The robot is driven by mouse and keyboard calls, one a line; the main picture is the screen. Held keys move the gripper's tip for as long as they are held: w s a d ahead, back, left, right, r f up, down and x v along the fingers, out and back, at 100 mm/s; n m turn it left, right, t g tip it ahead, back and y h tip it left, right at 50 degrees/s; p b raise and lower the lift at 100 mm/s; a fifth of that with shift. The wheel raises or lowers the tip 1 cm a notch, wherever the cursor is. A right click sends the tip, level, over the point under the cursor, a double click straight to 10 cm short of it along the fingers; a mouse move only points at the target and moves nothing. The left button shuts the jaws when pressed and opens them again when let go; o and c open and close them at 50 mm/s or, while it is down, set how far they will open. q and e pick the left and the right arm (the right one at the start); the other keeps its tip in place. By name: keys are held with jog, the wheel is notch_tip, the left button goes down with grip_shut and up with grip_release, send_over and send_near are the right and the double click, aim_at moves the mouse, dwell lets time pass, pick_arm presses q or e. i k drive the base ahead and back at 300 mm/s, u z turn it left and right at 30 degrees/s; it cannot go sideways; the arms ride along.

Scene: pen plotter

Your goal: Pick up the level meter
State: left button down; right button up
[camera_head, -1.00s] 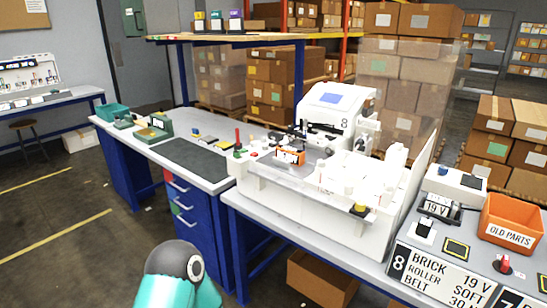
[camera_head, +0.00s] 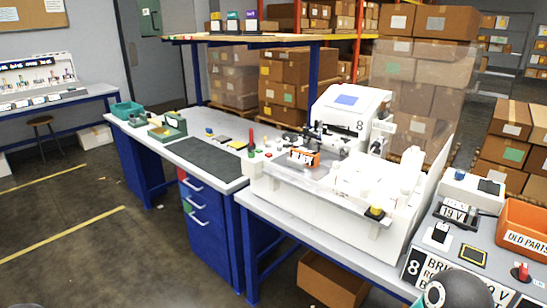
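I cannot tell for sure which object is the level meter. A small orange device (camera_head: 304,158) with a white face sits on the deck of the white plotter machine (camera_head: 335,185). Both of my grippers are out of view. Only a grey rounded part of one of my arms shows at the bottom right edge, in front of the black-and-white sign (camera_head: 424,264).
A clear panel stands behind the machine. On the right are an orange OLD PARTS bin (camera_head: 524,229), a 19 V unit (camera_head: 455,213) and a red knob (camera_head: 521,271). A cardboard box (camera_head: 333,280) lies below.

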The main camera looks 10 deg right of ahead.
aim_at(311, 158)
jog(key=u, duration=0.15)
jog(key=i, duration=1)
jog(key=z, duration=0.1)
